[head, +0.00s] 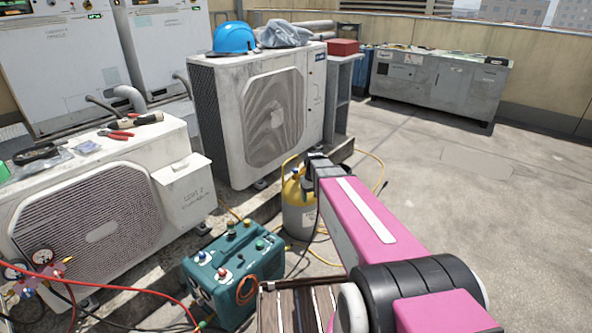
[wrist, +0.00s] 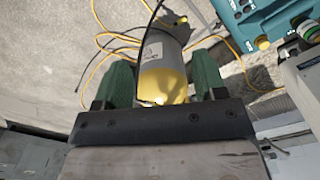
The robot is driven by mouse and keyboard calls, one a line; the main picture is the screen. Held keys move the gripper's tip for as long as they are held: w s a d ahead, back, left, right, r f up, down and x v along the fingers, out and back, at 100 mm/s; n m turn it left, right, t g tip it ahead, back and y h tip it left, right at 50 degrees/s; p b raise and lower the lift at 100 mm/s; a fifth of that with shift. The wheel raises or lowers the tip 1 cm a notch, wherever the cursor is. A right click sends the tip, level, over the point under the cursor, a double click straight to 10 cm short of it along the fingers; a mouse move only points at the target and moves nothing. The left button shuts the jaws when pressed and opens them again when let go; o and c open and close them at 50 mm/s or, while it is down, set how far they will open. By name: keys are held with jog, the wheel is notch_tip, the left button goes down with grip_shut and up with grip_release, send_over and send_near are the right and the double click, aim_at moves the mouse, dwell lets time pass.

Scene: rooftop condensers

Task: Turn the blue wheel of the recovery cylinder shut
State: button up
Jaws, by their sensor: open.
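The recovery cylinder (head: 298,215) has a grey body and a yellow top and stands on the ground in the middle of the head view. In the wrist view the cylinder (wrist: 163,60) shows between the two green fingers, its yellow end towards the palm. My gripper (wrist: 162,75) is open, with nothing visibly held. In the head view my gripper (head: 317,165) is by the cylinder's top, at its right, and partly covers it.
A teal recovery machine (head: 232,275) stands in front of the cylinder, at lower left. A white condenser (head: 258,110) with a blue helmet (head: 235,38) on it stands behind. Yellow hose (head: 372,158) loops around the cylinder's base. Open roof floor (head: 480,210) lies to the right.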

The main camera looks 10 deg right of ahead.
aim_at(296, 169)
jog(key=w+a+r+n, duration=0.2)
jog(key=w, duration=1.4)
jog(key=w+a+r+n, duration=0.1)
jog(key=w+r+n, duration=0.1)
jog(key=w, duration=1.5)
jog(key=f, duration=1)
jog(key=shift+s+a+f, duration=0.1)
jog(key=shift+s+f, duration=0.2)
jog(key=shift+f, duration=0.1)
jog(key=c, duration=0.9)
